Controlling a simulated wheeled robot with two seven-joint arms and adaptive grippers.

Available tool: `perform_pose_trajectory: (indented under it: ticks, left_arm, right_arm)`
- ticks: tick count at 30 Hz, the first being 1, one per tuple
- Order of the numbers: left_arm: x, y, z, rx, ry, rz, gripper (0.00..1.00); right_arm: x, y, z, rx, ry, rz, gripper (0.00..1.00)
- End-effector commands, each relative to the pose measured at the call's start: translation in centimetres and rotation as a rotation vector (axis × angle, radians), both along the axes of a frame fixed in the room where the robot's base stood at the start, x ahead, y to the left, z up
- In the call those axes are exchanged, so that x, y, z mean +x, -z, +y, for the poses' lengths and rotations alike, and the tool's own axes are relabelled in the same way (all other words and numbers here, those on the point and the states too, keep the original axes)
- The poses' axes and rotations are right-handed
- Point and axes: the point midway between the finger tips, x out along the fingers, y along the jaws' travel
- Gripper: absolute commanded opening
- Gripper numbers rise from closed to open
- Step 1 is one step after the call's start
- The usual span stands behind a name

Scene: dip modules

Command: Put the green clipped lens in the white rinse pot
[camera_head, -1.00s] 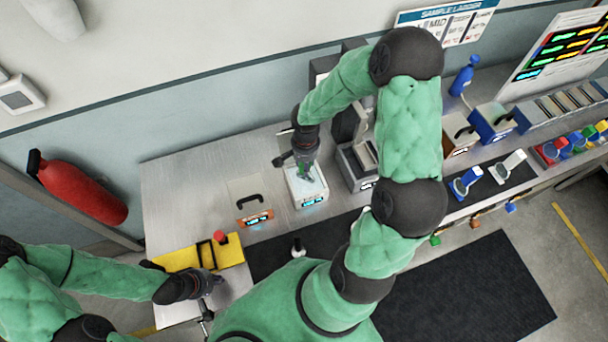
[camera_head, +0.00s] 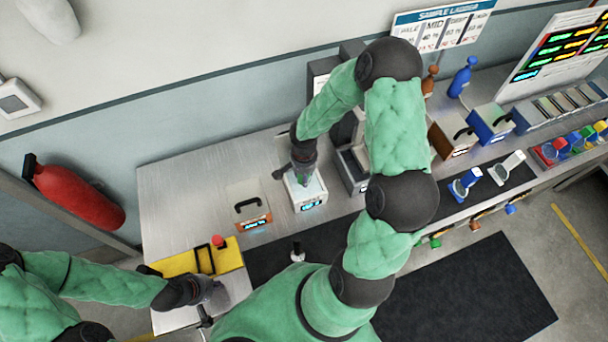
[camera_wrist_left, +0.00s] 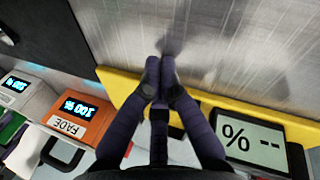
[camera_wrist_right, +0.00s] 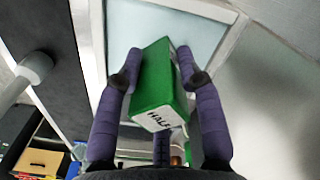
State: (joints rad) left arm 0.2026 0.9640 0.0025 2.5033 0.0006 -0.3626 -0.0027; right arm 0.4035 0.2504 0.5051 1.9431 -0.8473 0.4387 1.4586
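The green clip (camera_wrist_right: 160,85), a block with a label that seems to read HALF, sits between the fingers of my right gripper (camera_wrist_right: 160,62), which is shut on it. No lens shows clearly below it. The white rinse pot (camera_head: 309,203) stands on the bench with a lit blue display. In the right wrist view its pale rim (camera_wrist_right: 92,40) and bluish liquid lie under the clip. I cannot tell how deep the clip is. My right gripper (camera_head: 303,180) is over the pot. My left gripper (camera_wrist_left: 160,75) is shut and empty, beside the yellow unit (camera_head: 205,260).
An orange-fronted pot (camera_head: 255,220) marked FADE, with a black handle, stands left of the rinse pot. A grey open box (camera_head: 352,170) stands close on its right. A white-topped peg (camera_head: 298,255) is in front. The bench's far left is clear.

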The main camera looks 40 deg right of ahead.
Motion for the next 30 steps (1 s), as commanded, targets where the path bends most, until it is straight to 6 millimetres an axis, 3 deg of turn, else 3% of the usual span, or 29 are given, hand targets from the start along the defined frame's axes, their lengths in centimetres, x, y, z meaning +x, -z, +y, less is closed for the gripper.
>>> perform_pose_trajectory:
  ticks: [16,30]
  left_arm:
    - [0.0,-0.9,0.0,0.000,0.000,0.000,0.00]
    - [0.0,-1.1,0.0,0.000,0.000,0.000,0.00]
  right_arm:
    - [0.0,-0.7,0.0,0.000,0.000,0.000,0.58]
    - [0.1,-9.6,0.0,-0.001,0.000,-0.004,0.58]
